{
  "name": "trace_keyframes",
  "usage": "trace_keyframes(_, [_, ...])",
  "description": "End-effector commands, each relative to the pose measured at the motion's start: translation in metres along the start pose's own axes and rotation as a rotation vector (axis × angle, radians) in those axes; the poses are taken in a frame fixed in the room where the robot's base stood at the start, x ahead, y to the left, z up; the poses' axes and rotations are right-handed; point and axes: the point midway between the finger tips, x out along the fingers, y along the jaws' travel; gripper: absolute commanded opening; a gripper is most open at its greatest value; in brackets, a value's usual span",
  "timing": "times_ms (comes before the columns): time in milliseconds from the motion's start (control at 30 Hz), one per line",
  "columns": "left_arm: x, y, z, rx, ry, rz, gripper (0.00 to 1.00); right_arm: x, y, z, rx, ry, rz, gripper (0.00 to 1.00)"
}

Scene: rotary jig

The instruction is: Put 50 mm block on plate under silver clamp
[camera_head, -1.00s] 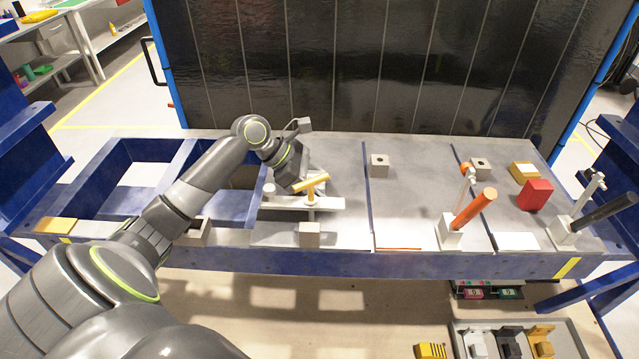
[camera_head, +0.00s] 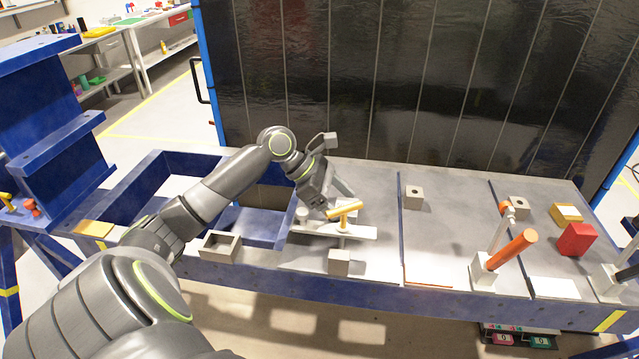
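My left gripper (camera_head: 335,202) reaches in over the near-left plate, right beside the yellow T-handle (camera_head: 345,211) of a clamp with a pale metal bar (camera_head: 330,229). I cannot tell whether its fingers are open or touch the handle. A small grey block (camera_head: 339,262) sits at the plate's front edge, below the bar. Two grey blocks with a hole, one in the middle (camera_head: 413,197) and one farther right (camera_head: 517,208), stand on the table. Which block is the 50 mm one is not readable. A silver upright clamp with an orange handle (camera_head: 512,250) stands at right. My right gripper is out of view.
A red block (camera_head: 577,239) and a yellow block (camera_head: 566,213) lie at the right. Another clamp (camera_head: 625,272) is cut off at the right edge. A dark panel (camera_head: 400,80) stands behind.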

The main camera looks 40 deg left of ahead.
Motion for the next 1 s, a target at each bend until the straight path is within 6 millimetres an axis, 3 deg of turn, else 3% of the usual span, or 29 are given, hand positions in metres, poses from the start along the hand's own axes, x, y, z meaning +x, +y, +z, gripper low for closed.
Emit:
trace_keyframes(500, [-0.071,0.0,-0.002,0.0,0.003,0.001,0.76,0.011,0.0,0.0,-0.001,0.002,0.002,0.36])
trace_keyframes(700, [-0.084,0.0,0.0,-0.001,0.0,0.0,0.76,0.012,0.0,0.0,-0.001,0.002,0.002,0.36])
trace_keyframes(1000, [-0.087,0.0,0.0,0.0,-0.001,0.0,0.76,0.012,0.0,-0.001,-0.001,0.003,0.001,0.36])
